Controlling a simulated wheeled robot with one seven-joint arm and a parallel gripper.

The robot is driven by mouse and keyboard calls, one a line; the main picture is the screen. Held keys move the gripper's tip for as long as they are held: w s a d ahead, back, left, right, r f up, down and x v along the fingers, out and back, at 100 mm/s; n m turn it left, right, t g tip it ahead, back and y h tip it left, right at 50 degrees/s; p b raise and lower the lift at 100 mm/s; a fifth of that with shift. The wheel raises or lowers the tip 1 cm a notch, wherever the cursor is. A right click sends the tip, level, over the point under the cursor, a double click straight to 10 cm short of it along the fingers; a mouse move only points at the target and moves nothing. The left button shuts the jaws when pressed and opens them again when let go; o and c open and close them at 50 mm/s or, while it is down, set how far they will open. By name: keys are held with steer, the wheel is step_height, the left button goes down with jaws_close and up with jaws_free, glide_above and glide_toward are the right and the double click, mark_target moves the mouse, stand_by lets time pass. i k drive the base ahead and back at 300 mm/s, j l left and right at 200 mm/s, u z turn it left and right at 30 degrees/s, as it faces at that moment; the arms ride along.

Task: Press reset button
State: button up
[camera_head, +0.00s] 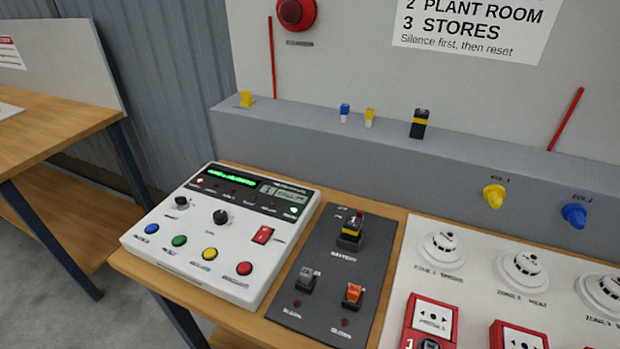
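A white control panel (196,218) sits on the wooden bench. Along its front edge is a row of round buttons: blue (152,229), green (179,241), yellow (209,254) and red (244,268). Their labels are too small to read, so I cannot tell which is the reset button. A green-lit display (232,177) and small lamps are at the back. My gripper is not in view.
Further right, a white board (470,284) carries detectors and red call points. A grey ledge (300,130) runs behind. Another wooden bench (55,122) stands left, across a gap.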

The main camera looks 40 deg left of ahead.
mark_target(180, 239)
steer(key=u, duration=2)
